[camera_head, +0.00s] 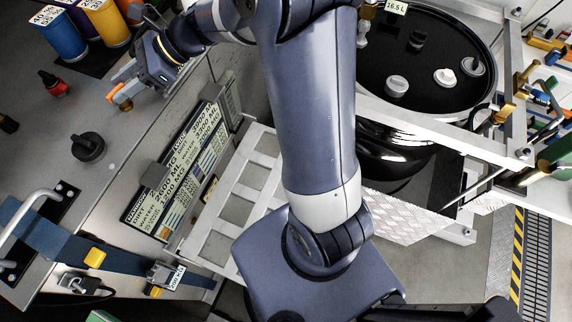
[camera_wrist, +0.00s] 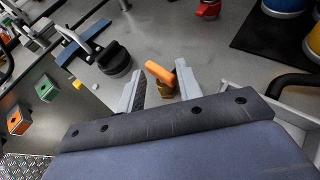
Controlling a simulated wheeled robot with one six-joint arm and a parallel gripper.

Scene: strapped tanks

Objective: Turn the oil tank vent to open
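A small valve with an orange lever handle (camera_wrist: 160,72) and a brass body (camera_wrist: 165,91) stands on the grey tank top. I take it for the vent; no label on it is readable. My gripper (camera_wrist: 158,82) is open, with its two grey fingers on either side of the valve. The lever lies slantwise between them, its lower end close to the right finger; I cannot tell whether they touch. In the head view my gripper (camera_head: 115,87) is at the upper left, over the tank top, with the orange lever (camera_head: 121,97) at its fingertips. The valve body is mostly hidden there.
A black cap (camera_head: 88,147) and a red fitting (camera_head: 54,85) stand on the same grey top. Blue and orange cylinders (camera_head: 60,35) stand at the back. A blue strap (camera_head: 45,235) crosses the top in front. A black tank (camera_head: 425,65) is at the right.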

